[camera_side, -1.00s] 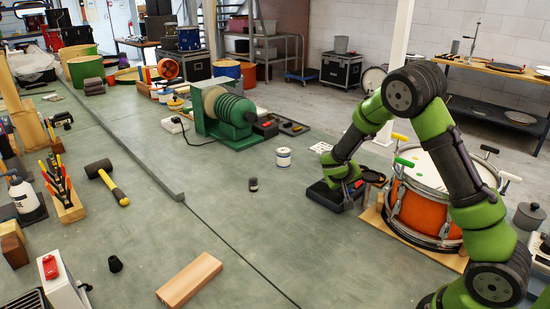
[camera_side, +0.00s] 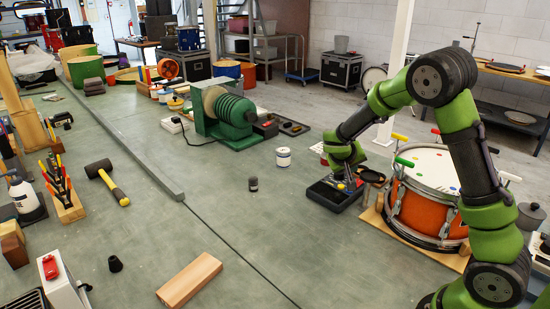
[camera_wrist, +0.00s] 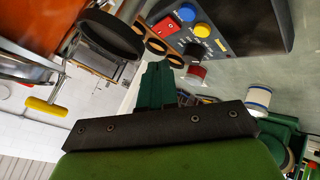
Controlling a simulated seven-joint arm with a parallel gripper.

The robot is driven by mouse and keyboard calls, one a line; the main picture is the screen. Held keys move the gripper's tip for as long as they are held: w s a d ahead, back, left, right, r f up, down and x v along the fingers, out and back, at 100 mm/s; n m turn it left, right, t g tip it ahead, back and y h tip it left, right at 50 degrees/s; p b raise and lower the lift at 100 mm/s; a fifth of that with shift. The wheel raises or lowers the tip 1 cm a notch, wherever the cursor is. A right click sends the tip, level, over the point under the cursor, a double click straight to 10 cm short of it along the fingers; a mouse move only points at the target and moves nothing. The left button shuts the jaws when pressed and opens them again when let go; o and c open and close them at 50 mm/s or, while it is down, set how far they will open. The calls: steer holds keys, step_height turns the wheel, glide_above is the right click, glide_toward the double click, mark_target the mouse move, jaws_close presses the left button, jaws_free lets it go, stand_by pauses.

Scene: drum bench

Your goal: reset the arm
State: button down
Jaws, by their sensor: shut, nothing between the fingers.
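My arm comes in from the right of the side view, bent high beside the orange drum. My gripper (camera_side: 346,183) points down just above a dark control box (camera_side: 330,198). In the wrist view its green fingers (camera_wrist: 156,82) are together with nothing held. The fingertips look apart from the box, though the exact gap is hard to tell.
The orange drum (camera_side: 421,208) stands close right of my gripper, with key handles round its rim. A green machine (camera_side: 228,121) is behind.

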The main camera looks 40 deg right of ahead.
steer(key=shift+r, duration=0.5)
steer(key=s+a+r+n+t+y, duration=0.1)
steer(key=s+a+r+t+y, duration=0.1)
steer(key=s+a+r+y, duration=0.3)
steer(key=s+a+r+n+t+y, duration=0.1)
steer(key=s+a+r+t+y, duration=0.2)
steer(key=s+a, duration=0.9)
steer(key=a+r+y, duration=0.3)
steer(key=a+r, duration=0.2)
steer(key=a, duration=0.3)
steer(key=shift+s+a+r+n, duration=0.2)
steer(key=shift+s+a+n, duration=0.1)
